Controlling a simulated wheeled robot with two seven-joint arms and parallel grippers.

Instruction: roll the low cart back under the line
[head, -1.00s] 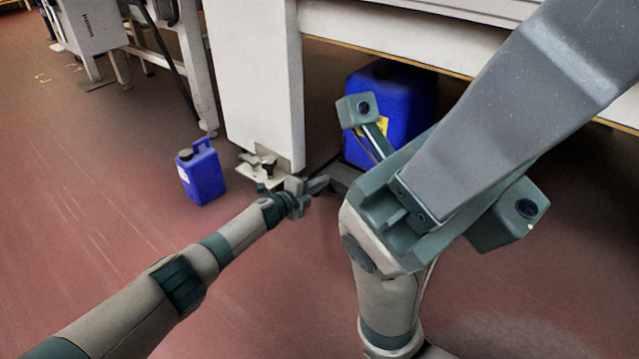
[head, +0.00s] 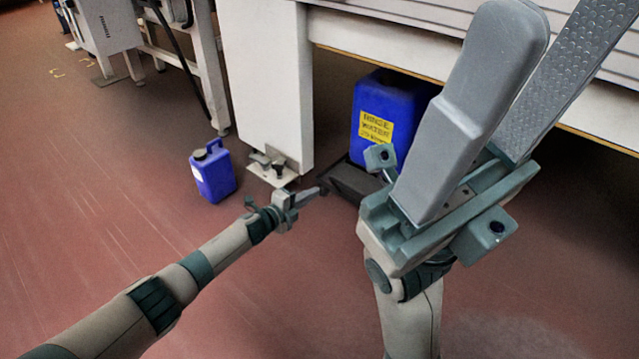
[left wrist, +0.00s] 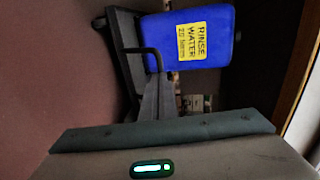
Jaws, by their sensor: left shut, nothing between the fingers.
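The low cart (head: 350,183) is a dark flat dolly on the floor at the line's front edge. It carries a large blue jug (head: 383,110) labelled RINSE WATER, partly under the line. My left gripper (head: 316,192) is shut and empty, low by the cart's near left corner. In the left wrist view, the cart (left wrist: 127,55) has a black handle loop (left wrist: 146,52), and the shut fingers (left wrist: 158,90) point close to it. I cannot tell whether they touch. My right gripper (head: 562,18) is open and empty, raised in front, its fingers apart; it hides the cart's right part.
A small blue can (head: 212,172) stands on the floor at left. The line's white leg (head: 268,85) rises from a bolted foot plate (head: 272,172) just left of the cart. The line's lower edge (head: 400,58) overhangs the jug. The red floor in front is mostly clear.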

